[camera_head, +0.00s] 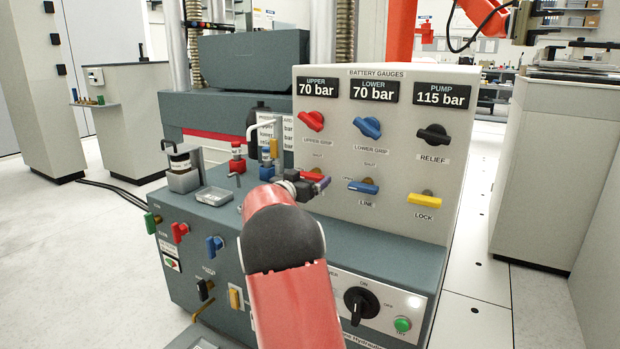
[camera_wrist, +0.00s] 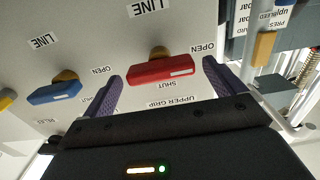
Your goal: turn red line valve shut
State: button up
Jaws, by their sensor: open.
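The red line valve (camera_wrist: 165,71) is a red bar handle on a brass stem, on the sloping light panel. In the wrist view its bar lies crosswise, with an OPEN label off its right end and a SHUT label beside its long side. My gripper (camera_head: 306,187) is at the panel, open, with one purple finger off each end of the red bar. I see a gap at both ends, so the bar is not gripped. In the head view the red line valve (camera_head: 311,176) is partly hidden behind my gripper.
The blue line valve (camera_wrist: 54,92) sits close beside one finger; it also shows in the head view (camera_head: 363,187). The yellow lock valve (camera_head: 424,198) is farther right. Red (camera_head: 311,121) and blue (camera_head: 367,127) grip knobs sit above.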

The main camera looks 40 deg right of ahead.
jog(key=shift+x, duration=1.05)
jog(key=shift+c, duration=0.3)
jog(key=c, duration=0.9)
